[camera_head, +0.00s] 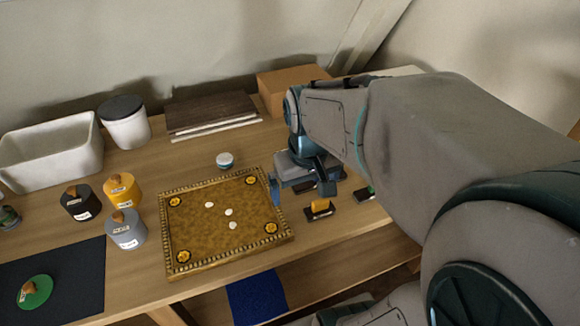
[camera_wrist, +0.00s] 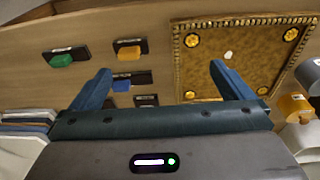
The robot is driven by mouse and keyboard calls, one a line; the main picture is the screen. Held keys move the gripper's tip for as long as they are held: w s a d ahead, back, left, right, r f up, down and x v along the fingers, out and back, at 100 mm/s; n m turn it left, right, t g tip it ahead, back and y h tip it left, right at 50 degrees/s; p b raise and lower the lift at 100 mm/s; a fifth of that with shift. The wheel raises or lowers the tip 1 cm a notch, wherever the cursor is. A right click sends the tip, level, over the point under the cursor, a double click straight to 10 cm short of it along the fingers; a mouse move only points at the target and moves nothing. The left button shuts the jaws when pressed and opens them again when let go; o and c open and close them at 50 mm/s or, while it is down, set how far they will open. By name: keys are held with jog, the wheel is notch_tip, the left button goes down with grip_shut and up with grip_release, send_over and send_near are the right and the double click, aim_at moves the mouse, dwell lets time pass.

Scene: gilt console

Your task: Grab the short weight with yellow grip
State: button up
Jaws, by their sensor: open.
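A small dark slab with a yellow grip (camera_head: 320,208) lies on the wooden table, just right of the gilt board. In the wrist view this yellow-gripped weight (camera_wrist: 128,53) lies beyond my fingertips, left of the middle of the gap. Slabs with a green grip (camera_wrist: 62,60) and a blue grip (camera_wrist: 121,86) lie near it. Another dark slab (camera_wrist: 146,100) is partly hidden by my gripper. My gripper (camera_wrist: 160,68) is open with nothing between its fingers. In the head view my gripper (camera_head: 300,184) is over the table, up and left of the yellow grip.
The gilt board (camera_head: 200,255) holds several white pieces. Black (camera_head: 80,204), yellow (camera_head: 122,192) and grey (camera_head: 126,232) cylinders stand left of it. A small round white-topped jar (camera_head: 225,161) stands behind it. A cardboard box (camera_head: 285,88) is at the back. The table's front edge is close.

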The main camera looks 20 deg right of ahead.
jog(key=g, duration=0.2)
send_over(321, 201)
notch_tip(321, 201, down, 4)
jog(key=f, duration=0.1)
notch_tip(321, 201, down, 8)
jog(key=shift+d+f, duration=0.1)
jog(key=shift+f, duration=2.75)
jog(key=c, duration=1.1)
